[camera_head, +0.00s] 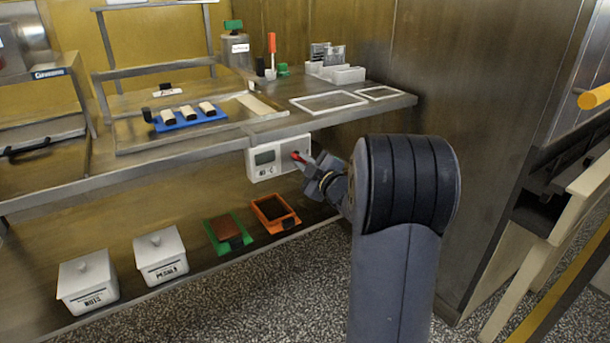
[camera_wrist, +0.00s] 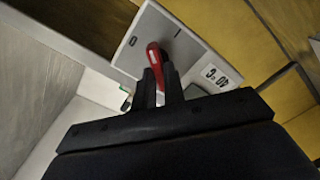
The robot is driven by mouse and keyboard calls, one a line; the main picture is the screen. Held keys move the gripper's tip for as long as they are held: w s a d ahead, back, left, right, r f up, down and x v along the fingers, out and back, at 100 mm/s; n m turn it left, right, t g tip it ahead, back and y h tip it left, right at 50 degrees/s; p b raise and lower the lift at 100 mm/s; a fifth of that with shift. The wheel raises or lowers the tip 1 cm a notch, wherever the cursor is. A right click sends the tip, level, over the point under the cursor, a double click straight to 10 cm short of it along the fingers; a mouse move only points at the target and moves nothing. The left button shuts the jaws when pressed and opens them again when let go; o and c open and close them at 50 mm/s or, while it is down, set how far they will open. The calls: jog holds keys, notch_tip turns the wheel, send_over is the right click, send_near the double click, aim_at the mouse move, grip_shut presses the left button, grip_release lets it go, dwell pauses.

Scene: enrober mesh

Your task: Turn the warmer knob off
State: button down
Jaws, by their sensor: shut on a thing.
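The warmer control box (camera_head: 264,160) is white and hangs on the front edge of the counter, with a small grey display on its left part. Its red knob (camera_wrist: 153,56) sits on the box's right part. In the wrist view the box's face (camera_wrist: 140,28) carries a "0" mark, an "I" mark and a "40 °C" readout. The knob's red handle reaches down between my fingers. My gripper (camera_wrist: 158,88) is shut on the red knob; it also shows at the box in the head view (camera_head: 305,165). The knob's base is partly hidden by its handle.
The steel counter (camera_head: 215,145) holds a blue tray (camera_head: 190,122) with several bars. On the lower shelf stand two lidded white bins (camera_head: 87,280), a green tray (camera_head: 244,238) and an orange tray (camera_head: 287,224). A steel wall (camera_head: 455,80) rises to the right.

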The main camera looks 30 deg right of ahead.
jog(key=shift+a+f+n+b, duration=0.1)
jog(key=shift+f+n+b, duration=0.05)
jog(key=shift+n+b, duration=1.65)
jog(key=shift+f+n+b, duration=0.1)
jog(key=shift+n+b, duration=1.5)
jog(key=shift+n, duration=0.3)
jog(key=c, duration=1.5)
grip_release()
jog(key=shift+r, duration=0.1)
jog(key=s, duration=0.3)
jog(key=s+p, duration=0.1)
jog(key=s, duration=0.3)
jog(key=s+d+p, duration=0.1)
jog(key=s, duration=0.2)
jog(key=shift+s+d, duration=0.1)
jog(key=shift+s, duration=0.3)
jog(key=shift+w, duration=0.1)
